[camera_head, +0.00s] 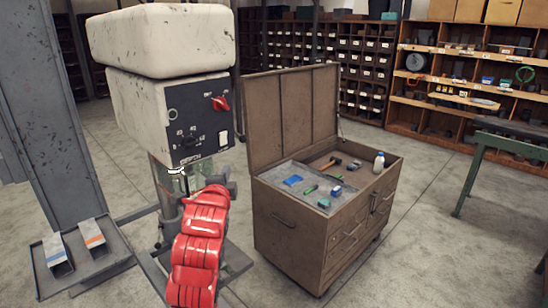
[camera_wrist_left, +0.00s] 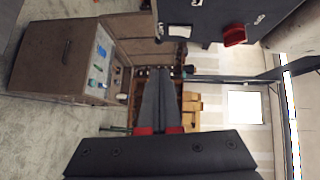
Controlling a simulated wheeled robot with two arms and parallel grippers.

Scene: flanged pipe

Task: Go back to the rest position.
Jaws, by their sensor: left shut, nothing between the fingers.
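My left arm with red covers (camera_head: 200,250) rises in front of the machine's stand in the head view. Its dark wrist is just below the white machine, and the fingers are hard to make out there. In the left wrist view my left gripper (camera_wrist_left: 160,72) shows two long grey fingers lying together, shut and empty. They point into open space towards the far shelves. My right gripper is not in view.
A white machine (camera_head: 160,85) with a black panel is close above my left wrist; the panel also shows in the wrist view (camera_wrist_left: 215,20). An open brown tool cabinet (camera_head: 285,225) stands to the right. A tray (camera_head: 100,272) holds two striped blocks. A green bench (camera_head: 475,165) stands farther right.

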